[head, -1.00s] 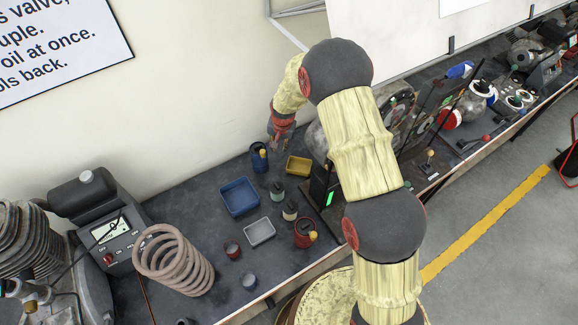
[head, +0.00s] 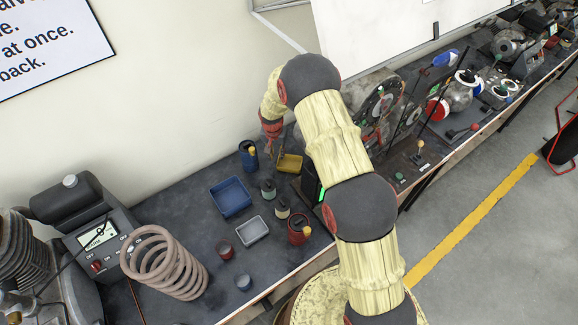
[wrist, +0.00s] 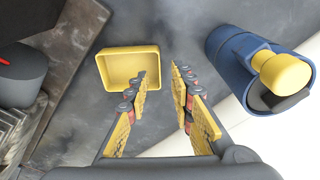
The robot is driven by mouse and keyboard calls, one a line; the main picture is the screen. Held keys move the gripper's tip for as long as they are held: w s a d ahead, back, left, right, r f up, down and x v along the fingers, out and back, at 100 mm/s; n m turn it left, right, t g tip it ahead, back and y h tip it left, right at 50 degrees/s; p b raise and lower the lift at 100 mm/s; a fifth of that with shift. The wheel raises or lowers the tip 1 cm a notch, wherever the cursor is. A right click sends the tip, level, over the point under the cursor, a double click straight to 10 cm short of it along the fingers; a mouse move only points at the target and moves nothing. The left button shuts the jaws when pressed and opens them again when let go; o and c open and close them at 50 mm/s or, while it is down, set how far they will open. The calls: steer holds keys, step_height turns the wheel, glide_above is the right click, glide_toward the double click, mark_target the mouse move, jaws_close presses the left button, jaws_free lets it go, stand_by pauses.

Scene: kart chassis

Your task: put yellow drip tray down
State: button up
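The yellow drip tray (head: 290,164) sits on the dark bench near the wall, right of a blue bottle. It also shows in the wrist view (wrist: 128,87), upright and empty, at the left fingertip. My gripper (wrist: 160,78) is open, with a clear gap and nothing between its yellow-padded fingers. The left finger overlaps the tray's right wall in this view; I cannot tell whether it touches it. In the head view my gripper (head: 273,152) hangs just left of the tray.
The blue bottle with a yellow cap (wrist: 231,58) stands close right of my fingers in the wrist view. A blue tray (head: 231,197), grey tray (head: 252,231), small bottles, a red can (head: 298,232) and a coil spring (head: 160,262) stand around. Machinery is on the right.

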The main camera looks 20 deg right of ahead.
mark_target(290, 164)
steer(key=shift+w+d+f, duration=0.15)
steer(key=shift+w+f, duration=0.1)
steer(key=shift+f, duration=0.75)
steer(key=shift+w+d+f, duration=0.15)
steer(key=shift+w+f, duration=0.1)
steer(key=shift+f, duration=0.75)
steer(key=shift+w+d+f, duration=0.15)
steer(key=shift+w+f, duration=0.1)
steer(key=shift+f, duration=0.75)
steer(key=shift+c, duration=0.8)
steer(key=c, duration=0.4)
jaws_close()
